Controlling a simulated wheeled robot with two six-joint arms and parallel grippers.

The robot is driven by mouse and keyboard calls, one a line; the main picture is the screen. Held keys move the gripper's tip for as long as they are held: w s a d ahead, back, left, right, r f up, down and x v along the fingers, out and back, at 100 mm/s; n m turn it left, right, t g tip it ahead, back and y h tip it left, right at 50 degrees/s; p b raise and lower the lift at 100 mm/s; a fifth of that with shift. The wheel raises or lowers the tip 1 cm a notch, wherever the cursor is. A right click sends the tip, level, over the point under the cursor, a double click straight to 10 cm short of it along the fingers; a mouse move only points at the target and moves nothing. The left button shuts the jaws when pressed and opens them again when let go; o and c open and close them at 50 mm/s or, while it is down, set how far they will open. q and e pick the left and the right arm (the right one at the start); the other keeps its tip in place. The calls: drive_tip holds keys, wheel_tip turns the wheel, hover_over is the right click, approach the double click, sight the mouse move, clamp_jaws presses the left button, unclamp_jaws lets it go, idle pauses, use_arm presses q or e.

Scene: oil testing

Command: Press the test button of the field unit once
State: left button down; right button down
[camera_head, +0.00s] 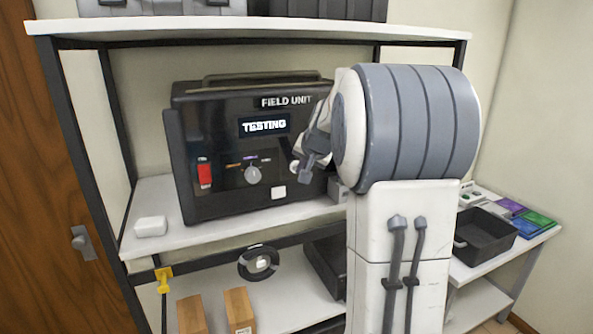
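The field unit (222,130) is a black case with a top handle, standing on the middle shelf. Its display (264,124) reads "TESTING". Its front panel has a red switch (204,174), a silver knob (252,175) and a small white square piece (278,192). A pale round part (294,167) lies beside my gripper, partly hidden. I cannot read which one is the test button. My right gripper (308,168) is in front of the panel's right side; contact cannot be told. Its finger opening is not clear. My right arm hides the unit's right edge. My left gripper is out of view.
A white box (151,227) sits left of the unit on the shelf (185,238). Below are brown boxes (239,310) and a dark round item (258,262). A black bin (485,236) stands on the right table. The upper shelf (250,27) overhangs the unit.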

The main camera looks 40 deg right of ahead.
drive_tip(key=shift+s, duration=0.45)
drive_tip(key=s+b, duration=0.1)
drive_tip(key=s, duration=0.1)
drive_tip(key=s+a+b, duration=0.1)
drive_tip(key=s+b, duration=0.1)
drive_tip(key=shift+s+a, duration=0.15)
drive_tip(key=shift+s, duration=0.25)
idle(0.7)
